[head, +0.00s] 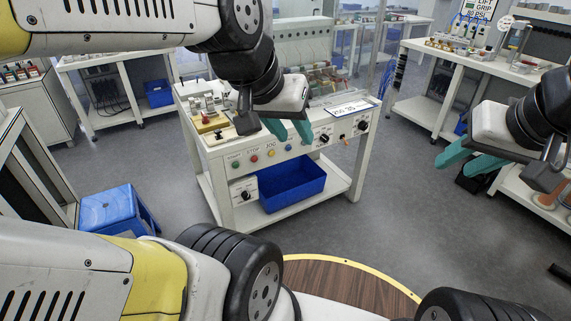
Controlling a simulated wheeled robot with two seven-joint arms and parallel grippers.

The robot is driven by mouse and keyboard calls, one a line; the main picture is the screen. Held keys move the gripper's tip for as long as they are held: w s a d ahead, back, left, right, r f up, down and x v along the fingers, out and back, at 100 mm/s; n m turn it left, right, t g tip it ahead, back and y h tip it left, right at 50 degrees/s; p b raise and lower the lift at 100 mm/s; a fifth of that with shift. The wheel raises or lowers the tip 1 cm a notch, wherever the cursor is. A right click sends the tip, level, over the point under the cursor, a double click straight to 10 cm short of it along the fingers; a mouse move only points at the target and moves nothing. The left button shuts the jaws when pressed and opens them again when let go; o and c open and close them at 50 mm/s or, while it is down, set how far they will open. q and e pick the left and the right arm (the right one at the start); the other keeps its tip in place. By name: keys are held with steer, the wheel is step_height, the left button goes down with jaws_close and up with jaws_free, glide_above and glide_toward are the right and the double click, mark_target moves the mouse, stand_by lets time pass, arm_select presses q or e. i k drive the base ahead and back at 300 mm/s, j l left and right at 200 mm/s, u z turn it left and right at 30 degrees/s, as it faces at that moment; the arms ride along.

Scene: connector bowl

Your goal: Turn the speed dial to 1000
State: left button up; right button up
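A white workstation cart (215,165) stands in the middle of the head view. Its front panel carries a black dial (324,139) near the middle and another black dial (362,125) at the right. A white box with a black knob (246,195) hangs lower left. The markings are too small to read, so I cannot tell which is the speed dial or its setting. My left gripper (291,134) is open and empty, with teal fingers in front of the panel's upper edge, left of the middle dial. My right gripper (453,172) is open and empty, right of the cart and apart from it.
Green, red and yellow buttons (254,157) sit on the panel's left. A blue bin (292,186) is on the cart's lower shelf. A blue stool (118,211) stands at left. Another bench (427,110) stands behind at right.

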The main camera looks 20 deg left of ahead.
mark_target(245, 195)
steer(key=i+l+u, duration=0.1)
steer(key=i+u, duration=0.15)
steer(key=i, duration=0.25)
steer(key=i+l+u, duration=0.2)
steer(key=i, duration=0.3)
steer(key=i+l+u, duration=0.1)
steer(key=u, duration=0.4)
steer(key=i+l+u, duration=0.2)
steer(key=u, duration=0.25)
steer(key=i+l+u, duration=0.25)
steer(key=u, duration=0.25)
steer(key=i+l+u, duration=0.1)
steer(key=u, duration=0.35)
steer(key=i+l+u, duration=0.1)
steer(key=l+u, duration=0.4)
steer(key=u, duration=0.35)
steer(key=l+u, duration=0.25)
steer(key=u, duration=0.15)
steer(key=l+u, duration=0.25)
steer(key=u, duration=0.2)
steer(key=l+u, duration=0.25)
steer(key=u, duration=0.15)
